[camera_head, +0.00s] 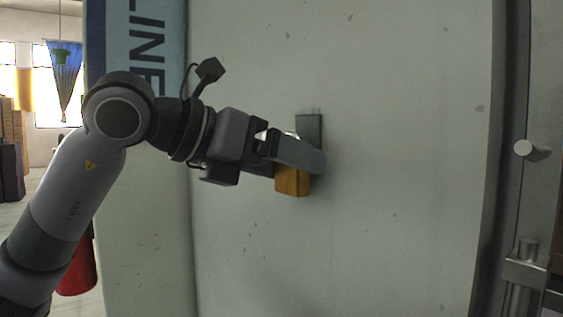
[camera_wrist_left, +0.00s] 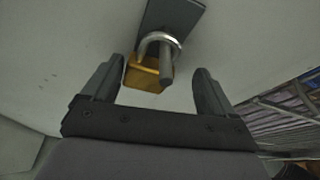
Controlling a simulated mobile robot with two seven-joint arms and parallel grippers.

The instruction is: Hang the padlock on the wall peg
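The padlock has a brass body (camera_head: 292,181) and a silver shackle, and it shows whole in the left wrist view (camera_wrist_left: 146,77). The dark wall peg (camera_wrist_left: 166,66) sticks out from a grey backplate (camera_wrist_left: 181,13), which also shows in the head view (camera_head: 309,128). The shackle appears looped around the peg, with the body hanging against or close to the wall. My left gripper (camera_head: 292,152) is at the padlock; in its wrist view (camera_wrist_left: 158,66) its fingers stand apart on both sides of the body with visible gaps. My right gripper is out of view.
The pale wall panel (camera_head: 400,180) is bare around the peg. A blue banner (camera_head: 137,40) hangs to the left. A metal post with a round knob (camera_head: 532,150) stands at the right. A red object (camera_head: 78,268) is low at the left behind my arm.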

